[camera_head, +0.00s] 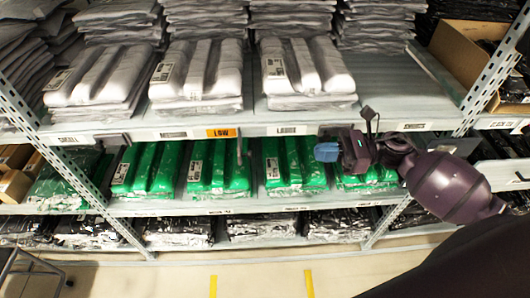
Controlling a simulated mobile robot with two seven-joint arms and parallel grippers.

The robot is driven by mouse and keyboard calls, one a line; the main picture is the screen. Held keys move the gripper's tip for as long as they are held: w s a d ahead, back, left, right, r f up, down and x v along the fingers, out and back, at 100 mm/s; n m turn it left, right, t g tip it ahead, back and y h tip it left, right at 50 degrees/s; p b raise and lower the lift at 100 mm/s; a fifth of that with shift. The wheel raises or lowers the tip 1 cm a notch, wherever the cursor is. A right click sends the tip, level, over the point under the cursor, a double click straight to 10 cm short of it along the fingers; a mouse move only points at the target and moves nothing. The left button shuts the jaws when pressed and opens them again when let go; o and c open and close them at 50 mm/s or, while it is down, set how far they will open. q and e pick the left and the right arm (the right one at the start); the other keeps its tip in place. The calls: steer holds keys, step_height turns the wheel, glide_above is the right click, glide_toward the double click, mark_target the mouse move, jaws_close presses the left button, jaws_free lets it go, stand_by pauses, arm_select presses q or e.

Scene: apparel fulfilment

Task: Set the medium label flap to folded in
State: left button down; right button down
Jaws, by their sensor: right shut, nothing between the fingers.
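The medium label (173,134) is a small white tag on the front edge of the upper shelf, below the middle stack of grey-white garments. Just right of it, an orange flap reading LOW (222,133) faces outward on the same edge. My right gripper (328,151) has blue fingertips and is shut and empty. It is in front of the shelf edge, right of the large label (287,130) and well right of the orange flap. My left gripper is not in view.
Bagged white garments (197,76) sit above the upper shelf edge (375,126). Green bagged garments (218,166) fill the shelf below, and dark ones lie lower. A thin dark piece (239,151) hangs near the orange flap. Perforated posts (488,75) stand either side. A cardboard box (465,50) is at right.

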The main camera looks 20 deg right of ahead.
steer(key=p+x, duration=0.2)
steer(key=x, duration=1.2)
steer(key=shift+p, duration=0.4)
steer(key=shift+w+a, duration=0.1)
